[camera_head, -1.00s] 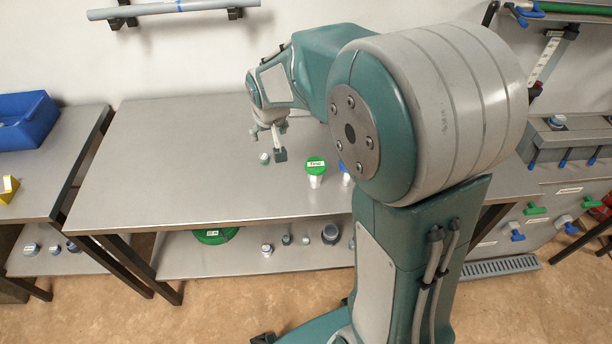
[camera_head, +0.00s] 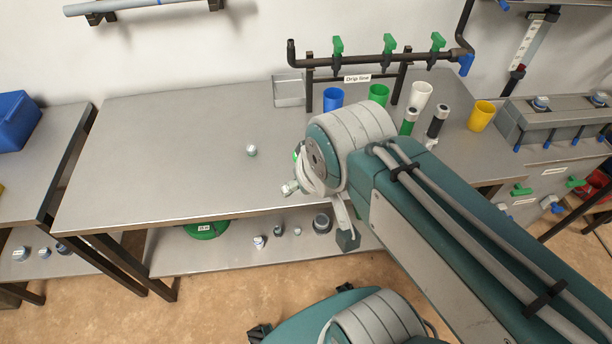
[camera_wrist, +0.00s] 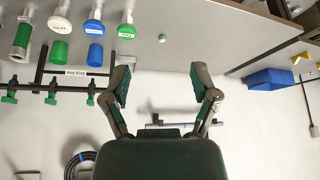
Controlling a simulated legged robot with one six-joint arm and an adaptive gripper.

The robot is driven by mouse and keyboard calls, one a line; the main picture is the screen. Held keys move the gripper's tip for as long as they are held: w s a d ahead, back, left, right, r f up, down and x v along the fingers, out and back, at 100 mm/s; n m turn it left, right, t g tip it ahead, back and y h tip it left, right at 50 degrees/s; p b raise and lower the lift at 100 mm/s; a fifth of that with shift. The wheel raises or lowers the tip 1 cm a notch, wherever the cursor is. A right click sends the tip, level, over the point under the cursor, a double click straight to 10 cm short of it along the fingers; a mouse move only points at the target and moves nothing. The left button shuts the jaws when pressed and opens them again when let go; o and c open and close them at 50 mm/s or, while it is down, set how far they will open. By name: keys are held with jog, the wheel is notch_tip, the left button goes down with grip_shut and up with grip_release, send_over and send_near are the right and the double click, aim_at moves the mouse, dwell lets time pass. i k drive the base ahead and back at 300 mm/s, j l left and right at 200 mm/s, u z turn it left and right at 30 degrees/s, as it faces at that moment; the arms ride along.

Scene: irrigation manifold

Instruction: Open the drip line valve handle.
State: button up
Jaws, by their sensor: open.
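The drip line manifold is a black pipe (camera_head: 385,62) on a stand at the back of the table. Three green valve handles, left (camera_head: 338,46), middle (camera_head: 389,44) and right (camera_head: 437,42), stand upright on it. A white "Drip line" label (camera_head: 357,78) hangs below the pipe between the left and middle handles. The upside-down wrist view shows the label (camera_wrist: 87,73) and handles (camera_wrist: 91,98) left of my gripper (camera_wrist: 162,72). My gripper (camera_head: 319,212) is open and empty, over the table's front edge, well short of the manifold.
Blue (camera_head: 333,99), green (camera_head: 378,94), white (camera_head: 420,95) and yellow (camera_head: 481,116) cups stand near the manifold. A small grey cap (camera_head: 251,150) sits on the otherwise clear left tabletop (camera_head: 165,150).

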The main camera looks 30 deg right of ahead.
aim_at(465, 62)
jog(key=z, duration=1.75)
jog(key=i+l, duration=0.75)
jog(key=l, duration=0.15)
